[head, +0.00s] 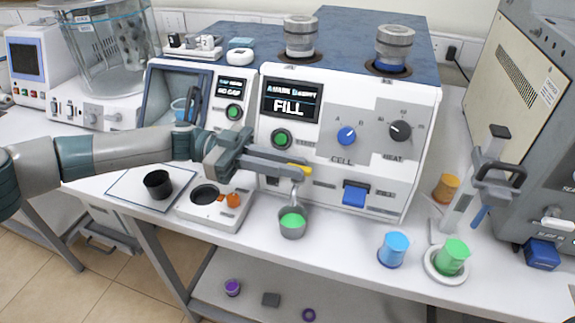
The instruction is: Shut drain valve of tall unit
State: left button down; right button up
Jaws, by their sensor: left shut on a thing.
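The tall white unit (345,190) with a blue top stands in the middle of the bench, and its display reads FILL. A small yellow valve handle (300,170) sits low on its front, above a metal spout (296,192). A metal cup (291,230) with green liquid stands right below the spout. My left gripper (306,168) reaches in from the left and is shut at the yellow handle, its fingers covering part of it. The handle's exact angle is hard to tell. My right gripper is not in view.
A black cup (158,184) and a low white device (213,208) lie left of the spout. Blue (393,250), green (452,257) and orange (446,187) cups stand at right, near a grey stand (470,185). The bench between the metal and blue cups is clear.

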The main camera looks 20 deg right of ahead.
pick_arm(q)
jog(key=c, duration=1.8)
grip_release()
jog(key=shift+o, duration=0.2)
